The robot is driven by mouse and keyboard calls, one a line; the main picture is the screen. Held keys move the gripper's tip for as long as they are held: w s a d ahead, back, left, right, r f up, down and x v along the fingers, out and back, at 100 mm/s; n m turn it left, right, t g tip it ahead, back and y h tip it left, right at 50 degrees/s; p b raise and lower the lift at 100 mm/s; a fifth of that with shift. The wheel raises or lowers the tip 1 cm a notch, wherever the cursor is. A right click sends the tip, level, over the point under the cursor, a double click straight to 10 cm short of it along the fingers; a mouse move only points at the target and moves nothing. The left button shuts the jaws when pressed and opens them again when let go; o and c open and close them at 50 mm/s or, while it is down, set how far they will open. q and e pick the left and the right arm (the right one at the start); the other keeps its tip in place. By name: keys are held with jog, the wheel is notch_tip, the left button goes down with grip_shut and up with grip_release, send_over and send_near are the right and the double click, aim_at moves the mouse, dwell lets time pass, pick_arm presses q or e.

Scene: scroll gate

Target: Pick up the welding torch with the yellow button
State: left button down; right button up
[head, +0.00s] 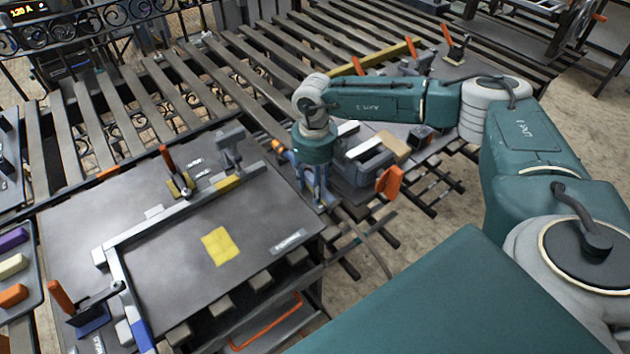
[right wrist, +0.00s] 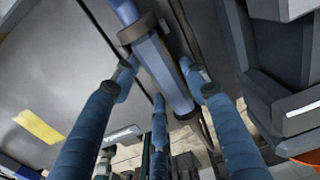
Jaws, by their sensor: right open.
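My right gripper (head: 319,192) hangs fingers down at the right edge of the dark worktable. In the right wrist view its blue fingers (right wrist: 163,88) are spread open. A blue-grey cylindrical body with a dark collar (right wrist: 166,72), which looks like a torch handle, lies between and beyond the fingertips. I cannot tell whether the fingers touch it. In the head view a blue part (head: 284,157) shows beside my right wrist, mostly hidden by it. No yellow button can be made out on it. My left gripper is not in view.
The worktable (head: 255,222) carries a yellow square (head: 219,246), a metal frame and clamps with orange handles (head: 62,297). A grey vise-like block (head: 367,160) and an orange piece (head: 389,182) stand close to the right of my right gripper. A slatted rack lies behind.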

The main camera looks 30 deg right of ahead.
jog(key=shift+f, duration=0.1)
jog(key=shift+c, duration=0.7)
jog(key=c, duration=0.8)
jog(key=shift+w, duration=0.1)
